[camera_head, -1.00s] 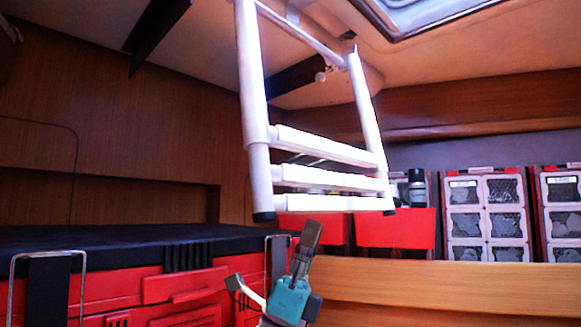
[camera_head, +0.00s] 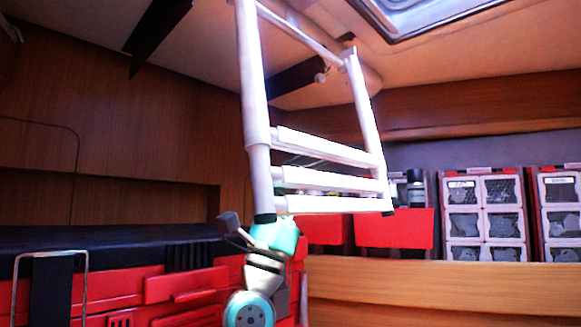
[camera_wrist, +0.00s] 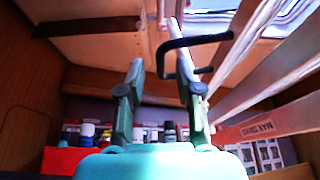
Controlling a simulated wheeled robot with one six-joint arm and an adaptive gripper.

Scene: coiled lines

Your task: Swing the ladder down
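The white ladder (camera_head: 260,180) hangs from the ceiling in the head view, with several rungs bunched at its lower end and black feet on its rails. In the wrist view its pale rails and rungs (camera_wrist: 262,65) slant along the right side, beside my gripper (camera_wrist: 163,76). My gripper is open, its two fingers apart and pointing up. A dark bent bar (camera_wrist: 197,42) shows near the right fingertip; I cannot tell whether it touches. In the head view my teal wrist (camera_head: 275,237) is by the ladder's lower left foot, and the fingers are hidden there.
Red boxes (camera_head: 185,285) with a black top stand at the left. A wooden ledge (camera_head: 440,285) runs along the lower right, with crates (camera_head: 485,215) and a red bin (camera_head: 395,228) behind it. A hatch (camera_head: 425,12) is in the ceiling. Bottles (camera_wrist: 88,131) stand behind my gripper.

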